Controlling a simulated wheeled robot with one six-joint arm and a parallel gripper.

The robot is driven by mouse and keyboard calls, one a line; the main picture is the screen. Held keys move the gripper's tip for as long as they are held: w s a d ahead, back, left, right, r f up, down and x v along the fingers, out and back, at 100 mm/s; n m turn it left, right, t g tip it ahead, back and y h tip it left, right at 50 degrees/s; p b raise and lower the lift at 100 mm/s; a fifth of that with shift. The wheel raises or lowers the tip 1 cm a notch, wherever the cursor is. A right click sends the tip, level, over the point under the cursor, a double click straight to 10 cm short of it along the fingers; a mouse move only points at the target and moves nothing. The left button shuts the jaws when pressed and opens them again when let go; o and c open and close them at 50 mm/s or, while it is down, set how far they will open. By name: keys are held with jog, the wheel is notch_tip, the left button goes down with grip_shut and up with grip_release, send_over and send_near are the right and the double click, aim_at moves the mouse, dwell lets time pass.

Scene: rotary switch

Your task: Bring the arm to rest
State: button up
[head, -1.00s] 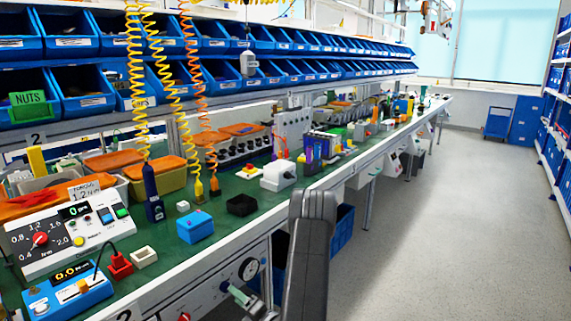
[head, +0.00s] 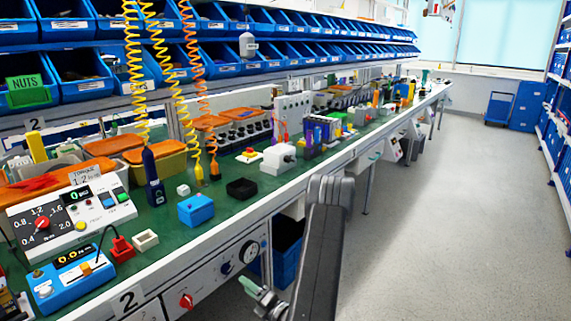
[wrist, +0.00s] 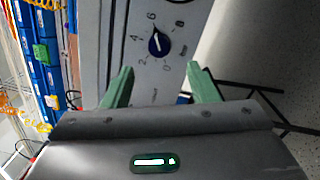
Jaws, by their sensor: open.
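My gripper (head: 252,288) is low in front of the bench's front panel in the head view, at the end of my dark grey arm. In the wrist view my gripper (wrist: 160,84) has its two green fingers wide apart with nothing between them. Beyond the fingertips is a rotary switch with a dark blue knob (wrist: 158,43) on a light panel, with numbers around it. Its white mark points towards the 6. The fingers are apart from the knob. The blue knob also shows in the head view (head: 227,268).
A round gauge (head: 249,251) and a red knob (head: 186,301) are on the same front panel. The green bench top (head: 225,215) holds boxes and devices. A blue bin (head: 286,262) stands under the bench. The grey floor (head: 440,220) at right is clear.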

aim_at(229, 271)
jog(key=x, duration=0.8)
jog(key=shift+a, duration=0.15)
jog(key=shift+w+f+n+b, duration=0.1)
jog(key=shift+n+b, duration=0.4)
jog(key=shift+b, duration=0.05)
jog(key=shift+n, duration=0.5)
jog(key=n+b, duration=0.2)
jog(key=n, duration=0.1)
jog(key=n+b, duration=0.2)
jog(key=n, duration=0.2)
jog(key=shift+d+n+g+y, duration=0.2)
jog(key=shift+n+g+y, duration=0.1)
jog(key=shift+y, duration=0.1)
jog(key=n+b, duration=0.2)
jog(key=n, duration=0.3)
jog(key=shift+n+g, duration=0.3)
jog(key=shift+n, duration=0.1)
jog(key=n+b, duration=0.1)
jog(key=n, duration=0.3)
jog(key=shift+g+b, duration=0.3)
